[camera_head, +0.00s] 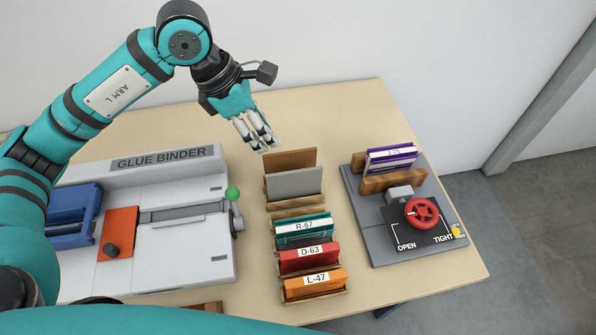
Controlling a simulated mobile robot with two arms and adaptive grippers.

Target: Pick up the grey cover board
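The grey cover board (295,184) stands upright in a wooden rack in the middle of the table. A brown board (290,159) stands just behind it. My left gripper (267,147) hangs above and behind the boards, a little to their left, with its fingers pointing down. It appears apart from the grey board and nothing shows between its fingers. The fingers look close together, but I cannot tell whether they are open or shut. My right gripper is not in view.
In front stand the teal R-67 (304,233), red D-63 (309,259) and orange L-47 (314,283) books. The glue binder (185,245) fills the left. A press with a red handwheel (422,212) stands right, holding purple books (391,158). A wall closes the back.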

